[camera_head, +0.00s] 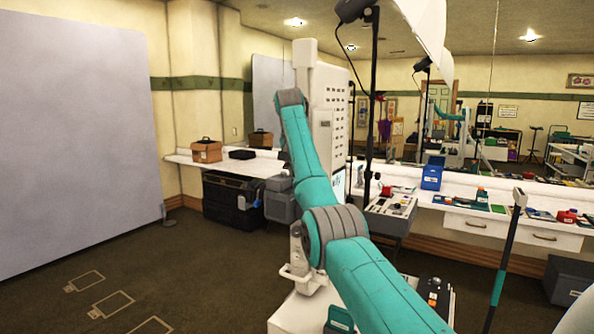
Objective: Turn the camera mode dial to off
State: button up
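I cannot make out the camera or its mode dial in the head view. A grey box with small controls on top (391,206) stands at the counter's front edge, right of my arm. Its controls are too small to tell apart. My teal arm rises from the bottom right to a grey joint and then up to the upper middle. My gripper is not visible.
A white counter (455,201) runs along the mirrored wall, with a blue box (431,177) and several small items. A brown box (207,150) stands left. A dark case (232,199) sits below. A black light stand (372,110) rises right of my arm. Left floor is open.

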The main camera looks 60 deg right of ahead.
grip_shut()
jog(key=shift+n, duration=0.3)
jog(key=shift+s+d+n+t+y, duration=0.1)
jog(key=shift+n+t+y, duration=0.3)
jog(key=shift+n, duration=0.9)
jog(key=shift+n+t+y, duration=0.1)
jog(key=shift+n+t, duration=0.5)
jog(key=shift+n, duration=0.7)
